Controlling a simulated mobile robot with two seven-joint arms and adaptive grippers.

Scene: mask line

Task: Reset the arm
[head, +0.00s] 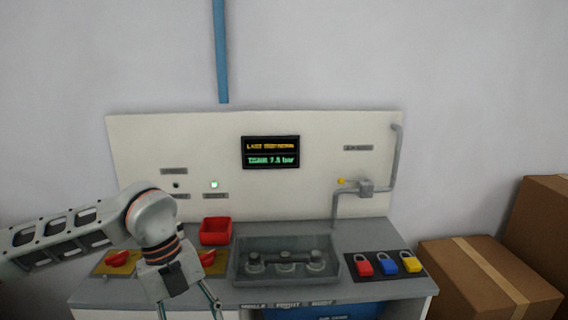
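My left arm comes in from the left, with its gripper (190,310) pointing down in front of the bench's left part. The fingers run to the bottom edge of the head view, and their tips are cut off or hard to see. I see nothing held, and I cannot tell how far the fingers are apart. My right gripper is not in view. My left wrist hides part of the bench near the red parts.
The grey bench (370,240) holds a grey tray (240,270) with knobbed parts, a red bin (215,231), two red parts on yellow plates, and red, blue and yellow padlocks (387,264). A panel (320,135) stands behind. Cardboard boxes (480,280) stand at right.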

